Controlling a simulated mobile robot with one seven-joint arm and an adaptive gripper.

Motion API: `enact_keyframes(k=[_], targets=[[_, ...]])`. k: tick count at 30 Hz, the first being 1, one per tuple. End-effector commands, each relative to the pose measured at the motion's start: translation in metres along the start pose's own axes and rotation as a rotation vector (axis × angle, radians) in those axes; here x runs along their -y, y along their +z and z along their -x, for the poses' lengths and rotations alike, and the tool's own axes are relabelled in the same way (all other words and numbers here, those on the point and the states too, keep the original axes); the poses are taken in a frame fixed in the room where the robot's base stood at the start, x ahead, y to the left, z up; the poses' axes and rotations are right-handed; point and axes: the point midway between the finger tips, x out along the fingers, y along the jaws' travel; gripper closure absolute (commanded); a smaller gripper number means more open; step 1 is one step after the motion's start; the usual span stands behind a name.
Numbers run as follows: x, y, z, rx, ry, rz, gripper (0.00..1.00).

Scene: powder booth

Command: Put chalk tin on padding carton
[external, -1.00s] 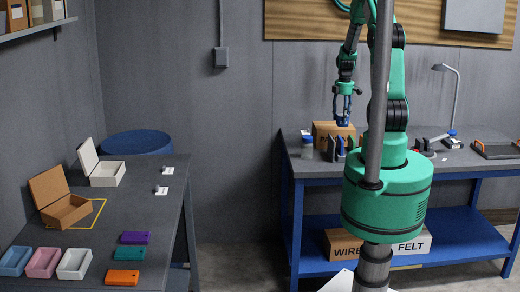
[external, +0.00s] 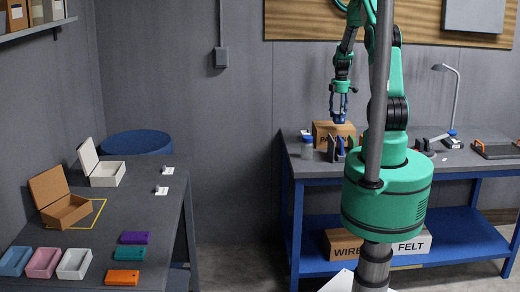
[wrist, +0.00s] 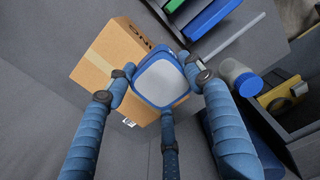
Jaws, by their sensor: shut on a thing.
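My gripper (external: 339,104) is over the left end of the back bench. In the wrist view its fingers (wrist: 160,76) are shut on the chalk tin, a blue tin with a pale grey top (wrist: 161,84). In the external view the tin is small and partly hidden by the fingers. The padding carton (external: 322,129) is a brown cardboard box on that bench, its lettering partly hidden. In the wrist view the carton (wrist: 101,58) lies below the tin and to its left. The tin covers part of it. I cannot tell whether they touch.
A jar with a blue lid (external: 307,148) stands left in front of the carton; it also shows in the wrist view (wrist: 240,78). A lamp (external: 456,95) and tray (external: 495,152) are farther right.

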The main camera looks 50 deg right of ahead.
Motion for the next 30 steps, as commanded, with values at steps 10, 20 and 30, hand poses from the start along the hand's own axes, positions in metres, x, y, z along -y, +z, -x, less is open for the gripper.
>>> enact_keyframes(k=[10, 20, 30], targets=[[-0.054, -0.003, -0.005, 0.000, 0.001, 0.000, 1.00], [-0.090, -0.005, -0.008, 0.000, 0.000, 0.000, 1.00], [-0.095, -0.005, -0.009, 0.000, 0.001, 0.000, 1.00]])
